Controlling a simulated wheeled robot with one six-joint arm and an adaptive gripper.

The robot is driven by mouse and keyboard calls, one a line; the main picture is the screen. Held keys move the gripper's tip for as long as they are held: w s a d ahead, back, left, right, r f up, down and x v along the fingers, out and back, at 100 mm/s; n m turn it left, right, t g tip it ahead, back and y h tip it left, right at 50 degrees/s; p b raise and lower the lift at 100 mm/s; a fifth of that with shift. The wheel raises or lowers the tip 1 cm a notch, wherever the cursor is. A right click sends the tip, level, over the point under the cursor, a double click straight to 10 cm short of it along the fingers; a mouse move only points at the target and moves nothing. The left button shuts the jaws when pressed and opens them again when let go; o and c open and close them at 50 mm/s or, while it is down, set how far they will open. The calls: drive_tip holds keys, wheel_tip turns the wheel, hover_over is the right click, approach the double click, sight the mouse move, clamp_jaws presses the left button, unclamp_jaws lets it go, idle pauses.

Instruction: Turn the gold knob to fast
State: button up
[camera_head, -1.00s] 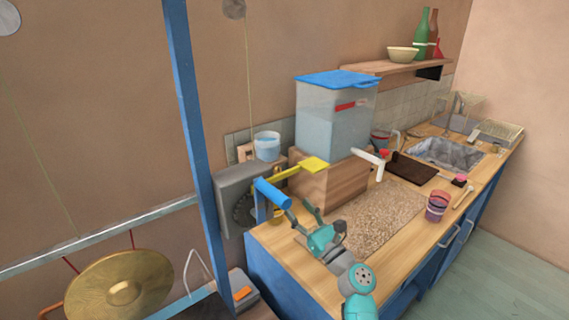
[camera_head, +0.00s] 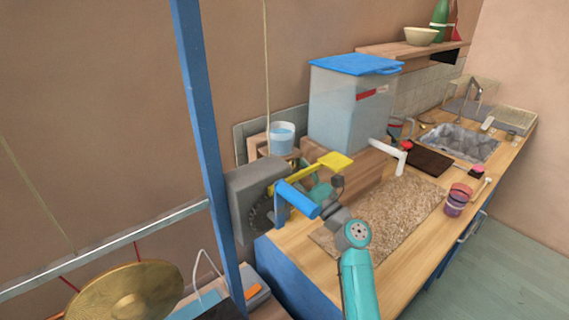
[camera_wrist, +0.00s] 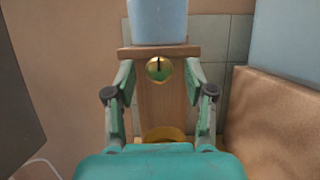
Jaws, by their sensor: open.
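The gold knob (camera_wrist: 159,69) is a round disc on the front of a wooden stand (camera_wrist: 163,105), seen in the wrist view. A dark pointer line on it runs from its middle up to the top. I can read no speed marks. My gripper (camera_wrist: 159,76) is open, with one teal finger left of the knob and one right of it; I cannot tell whether either touches it. In the head view my teal gripper (camera_head: 318,190) is partly hidden behind a blue handle, and the knob is hidden.
A light blue bucket (camera_wrist: 157,20) stands on the wooden stand. A blue crank handle (camera_head: 297,199) and a yellow paddle (camera_head: 335,160) are close to my arm. A grey wheel housing (camera_head: 250,195) is at left. A blue-lidded clear tank (camera_head: 350,110) stands on a wooden block at right.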

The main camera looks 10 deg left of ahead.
drive_tip(key=shift+w+a+r, duration=0.25)
drive_tip(key=shift+w+a, duration=0.15)
drive_tip(key=shift+a, duration=0.05)
clamp_jaws()
drive_tip(key=shift+n+g+y, duration=0.5)
drive_tip(key=shift+n+g, duration=0.35)
drive_tip(key=shift+n, duration=0.9)
drive_tip(key=shift+n+g+y, duration=0.5)
drive_tip(key=shift+n+g, duration=0.35)
drive_tip(key=shift+n, duration=0.9)
unclamp_jaws()
drive_tip(key=v, duration=1.2)
